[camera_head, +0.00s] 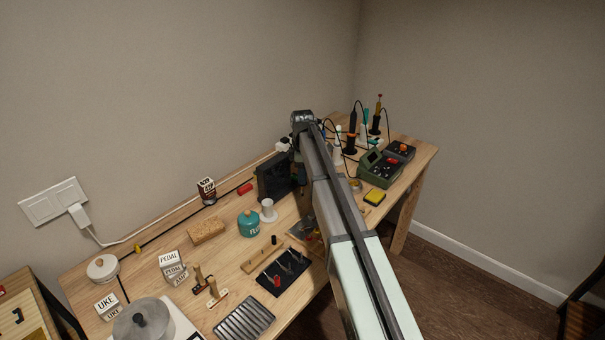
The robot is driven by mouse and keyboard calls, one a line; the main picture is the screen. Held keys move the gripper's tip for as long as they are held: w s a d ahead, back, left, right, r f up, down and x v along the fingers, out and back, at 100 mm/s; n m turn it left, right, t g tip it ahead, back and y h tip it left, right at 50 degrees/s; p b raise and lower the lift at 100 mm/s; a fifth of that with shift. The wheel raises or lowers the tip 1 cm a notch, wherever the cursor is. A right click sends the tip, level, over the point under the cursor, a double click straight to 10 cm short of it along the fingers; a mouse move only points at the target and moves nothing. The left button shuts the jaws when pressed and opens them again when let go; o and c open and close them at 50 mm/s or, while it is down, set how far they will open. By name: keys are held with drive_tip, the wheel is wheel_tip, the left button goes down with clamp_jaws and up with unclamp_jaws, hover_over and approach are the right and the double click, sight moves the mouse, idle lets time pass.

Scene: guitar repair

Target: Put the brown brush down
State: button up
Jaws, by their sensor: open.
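My arm reaches from the lower right to the back of the workbench (178,213). Its far visible joint is above the back of the bench, near a black box. My gripper and its fingers are hidden behind the arm, so I cannot see what is between or below them. I cannot pick out the brown brush for certain. Two small tools with brown handles, one at the left (197,277) and one at the right (213,288), stand at the front of the bench, but I cannot tell whether either is a brush.
The black box (273,177), a teal canister (248,224) and a tan block (207,230) crowd the middle. A green soldering station (380,168), a yellow sponge (375,197) and upright tools with cables stand at the right. A black tool mat (272,286) lies in front.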

wheel_tip(320, 180, up, 12)
drive_tip(key=shift+r, duration=0.15)
idle(0.5)
